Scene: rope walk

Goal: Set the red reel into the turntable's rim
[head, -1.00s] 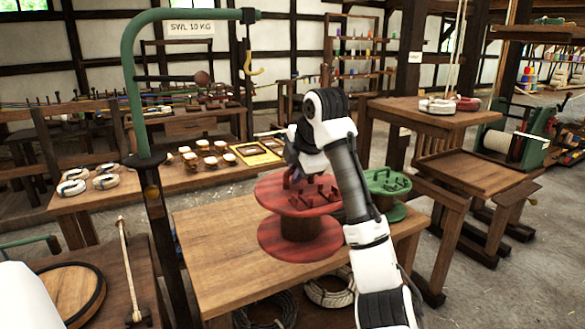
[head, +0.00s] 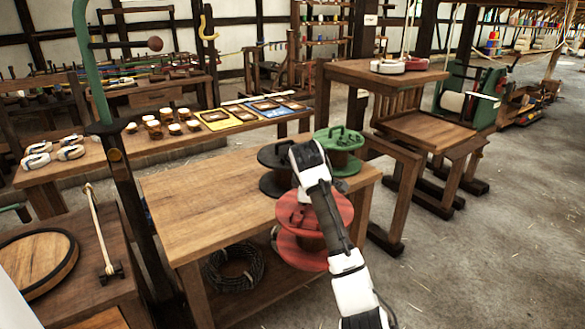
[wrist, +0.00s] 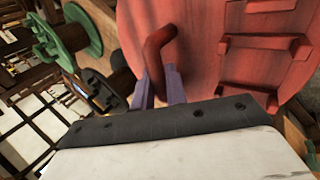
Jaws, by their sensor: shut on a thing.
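The red reel (head: 289,215) has two round flanges and small bar handles on its upper face. It hangs roughly upright at the near right edge of the wooden table, overlapping that edge in the head view. My gripper (wrist: 158,90) is shut on a bent red handle of the reel in the wrist view, with one purple finger on each side. In the head view my arm hides the fingers and part of the reel. The turntable (head: 38,262), a round wooden disc with a dark raised rim, lies at the lower left, well away from the reel, and looks empty.
The wooden table (head: 205,205) bears a black reel (head: 272,182) and a green reel (head: 338,140) at its far right. A rope coil (head: 235,268) lies below.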

